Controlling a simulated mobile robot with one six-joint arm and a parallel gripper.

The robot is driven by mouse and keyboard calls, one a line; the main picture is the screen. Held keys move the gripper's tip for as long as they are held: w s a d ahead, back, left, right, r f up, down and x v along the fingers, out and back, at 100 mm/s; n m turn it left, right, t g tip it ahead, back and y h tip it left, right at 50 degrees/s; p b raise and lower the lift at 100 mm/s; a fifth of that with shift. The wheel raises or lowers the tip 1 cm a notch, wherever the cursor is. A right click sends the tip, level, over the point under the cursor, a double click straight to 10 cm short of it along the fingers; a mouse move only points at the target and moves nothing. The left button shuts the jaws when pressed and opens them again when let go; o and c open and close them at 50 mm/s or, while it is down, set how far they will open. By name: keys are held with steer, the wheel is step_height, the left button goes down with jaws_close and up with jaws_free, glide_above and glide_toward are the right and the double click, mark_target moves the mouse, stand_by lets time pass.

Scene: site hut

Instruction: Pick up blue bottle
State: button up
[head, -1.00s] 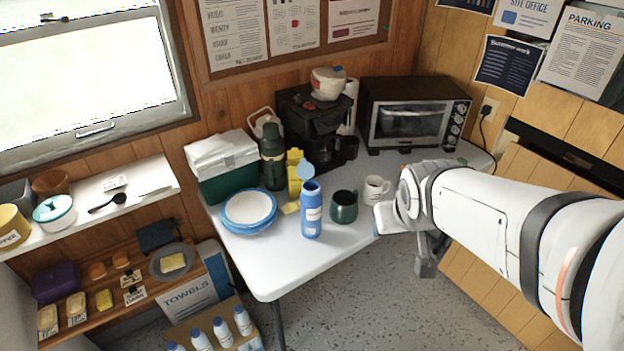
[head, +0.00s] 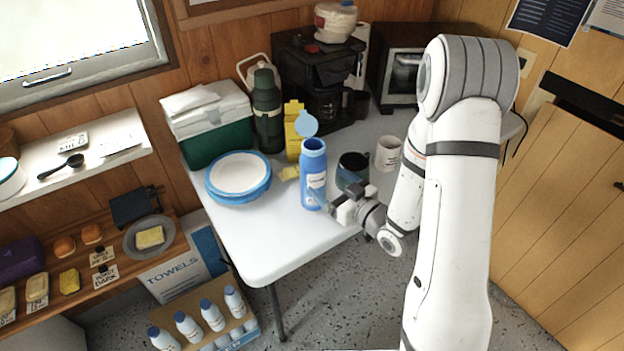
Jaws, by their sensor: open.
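The blue bottle (head: 313,163) stands upright on the white table near its front edge, with its light-blue lid flipped open above it and a white label on its side. My gripper (head: 335,203) is just right of the bottle's lower part, at the table's front edge. Its fingers point left toward the bottle. The jaws are open and hold nothing that I can see. Whether a finger touches the bottle I cannot tell. My gripper partly hides the dark green mug (head: 352,168).
Blue-rimmed plates (head: 238,178) lie left of the bottle. A yellow carton (head: 293,130) and a green flask (head: 267,108) stand behind it. A white mug (head: 388,153) is to the right, near my arm. The table's front left (head: 265,235) is clear.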

mark_target(309, 168)
steer(key=shift+w+a+f+y, duration=0.15)
steer(key=shift+a+f+y, duration=0.1)
steer(key=shift+a+y, duration=0.1)
steer(key=p+x, duration=0.1)
steer(key=x, duration=0.6)
steer(key=shift+a+r+p, duration=0.1)
steer(key=shift+r+p, duration=0.1)
steer(key=shift+p, duration=0.1)
steer(key=c, duration=1.2)
steer(key=shift+c, duration=0.7)
steer(key=shift+w+r, duration=0.1)
steer(key=shift+r, duration=0.15)
